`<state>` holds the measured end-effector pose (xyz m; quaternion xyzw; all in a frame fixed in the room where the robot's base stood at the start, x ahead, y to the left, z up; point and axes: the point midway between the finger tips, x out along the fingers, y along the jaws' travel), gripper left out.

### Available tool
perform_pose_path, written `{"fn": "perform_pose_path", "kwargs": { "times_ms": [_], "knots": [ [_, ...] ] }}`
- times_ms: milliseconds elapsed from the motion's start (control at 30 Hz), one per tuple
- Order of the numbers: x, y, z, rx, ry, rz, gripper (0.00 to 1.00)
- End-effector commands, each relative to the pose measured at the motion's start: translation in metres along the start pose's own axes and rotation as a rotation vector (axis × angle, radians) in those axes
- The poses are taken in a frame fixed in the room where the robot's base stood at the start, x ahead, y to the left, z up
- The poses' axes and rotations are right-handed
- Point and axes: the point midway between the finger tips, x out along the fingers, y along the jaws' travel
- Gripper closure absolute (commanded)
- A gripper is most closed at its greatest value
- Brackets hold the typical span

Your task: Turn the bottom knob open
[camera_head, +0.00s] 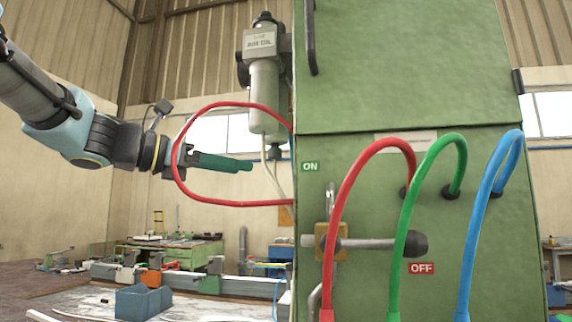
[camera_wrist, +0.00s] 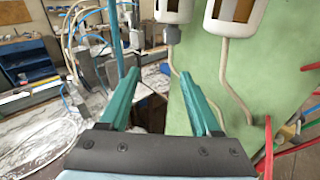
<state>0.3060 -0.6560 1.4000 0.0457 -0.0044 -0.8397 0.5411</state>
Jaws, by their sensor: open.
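A brass valve (camera_head: 328,242) is mounted low on the green cabinet's front. Its grey lever lies horizontal and ends in a black knob (camera_head: 415,244) at the right, just above the red OFF label (camera_head: 422,268). A green ON label (camera_head: 310,167) is higher, above the valve. My gripper (camera_head: 246,166) is left of the cabinet, above and left of the valve, its green fingers pointing right. In the wrist view my gripper (camera_wrist: 160,76) is open with nothing between its fingers. The valve (camera_wrist: 287,133) shows partly at that view's right edge.
Red (camera_head: 345,190), green (camera_head: 427,180) and blue (camera_head: 482,200) hoses arch in front of the cabinet; the red and green ones cross the lever. A red hose loop (camera_head: 215,203) passes around my gripper. An air unit (camera_head: 263,95) hangs above.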

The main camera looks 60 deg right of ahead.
Motion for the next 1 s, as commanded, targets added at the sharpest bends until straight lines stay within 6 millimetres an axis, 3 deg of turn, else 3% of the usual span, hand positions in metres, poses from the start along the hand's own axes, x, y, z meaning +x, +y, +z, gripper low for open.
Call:
{"fn": "perform_pose_path", "kwargs": {
  "times_ms": [100, 200, 700, 1000],
  "knots": [
    [0.009, -0.012, 0.026, -0.046, -0.065, -0.037, 0.36],
    [0.016, -0.014, 0.031, -0.059, -0.078, -0.044, 0.36],
    [0.098, -0.017, 0.037, -0.058, -0.075, -0.043, 0.36],
    [0.117, -0.017, 0.037, -0.055, -0.073, -0.040, 0.36]
  ]
}}
